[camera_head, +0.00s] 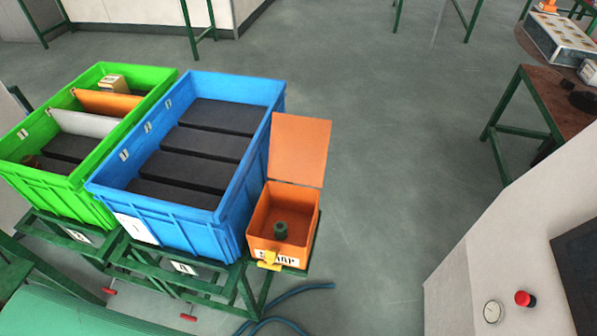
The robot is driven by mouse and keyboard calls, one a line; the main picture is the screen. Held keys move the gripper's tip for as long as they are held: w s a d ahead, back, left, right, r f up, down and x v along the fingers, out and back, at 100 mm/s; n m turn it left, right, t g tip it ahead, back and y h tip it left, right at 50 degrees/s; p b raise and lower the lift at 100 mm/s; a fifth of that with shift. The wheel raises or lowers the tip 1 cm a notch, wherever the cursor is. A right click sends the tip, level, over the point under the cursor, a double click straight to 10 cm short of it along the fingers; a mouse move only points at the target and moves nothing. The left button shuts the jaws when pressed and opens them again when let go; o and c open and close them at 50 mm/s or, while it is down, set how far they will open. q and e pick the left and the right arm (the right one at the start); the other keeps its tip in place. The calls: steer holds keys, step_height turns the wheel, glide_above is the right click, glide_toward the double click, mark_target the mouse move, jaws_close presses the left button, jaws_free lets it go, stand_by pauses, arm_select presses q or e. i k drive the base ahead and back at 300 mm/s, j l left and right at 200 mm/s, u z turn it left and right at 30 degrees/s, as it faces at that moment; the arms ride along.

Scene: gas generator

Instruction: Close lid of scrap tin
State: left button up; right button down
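The scrap tin (260,222) is a small orange box with a partly hidden "SCRAP" label on its front, standing at the right end of a green stand. Its orange lid (300,149) is open, standing up at the back edge. A dark green cylindrical piece (281,230) is inside the tin. A yellow latch or handle (269,261) sits on the tin's front. Neither of my grippers is in view.
A blue crate (232,87) with dark blocks stands left of the tin, and a green crate (64,190) beyond it. A blue hose (290,294) lies on the floor. A white cabinet with a red button (525,298) is at right. Floor right of the tin is clear.

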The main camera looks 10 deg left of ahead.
mark_target(298, 147)
steer(key=i+l+u, duration=0.2)
steer(key=i+u, duration=0.2)
steer(key=i+l+u, duration=0.25)
steer(key=u, duration=0.15)
steer(key=i+l+u, duration=0.2)
steer(key=l+u, duration=0.25)
steer(key=i+l+u, duration=0.15)
steer(key=l+u, duration=0.25)
steer(key=i+l+u, duration=0.2)
steer(key=l+u, duration=0.2)
steer(key=l, duration=0.15)
steer(key=i+l+u, duration=0.1)
steer(key=l+u, duration=0.35)
steer(key=l, duration=0.15)
steer(key=l+u, duration=0.4)
steer(key=l, duration=0.25)
steer(key=k+l+u, duration=0.1)
steer(key=l+u, duration=0.35)
steer(key=l, duration=0.15)
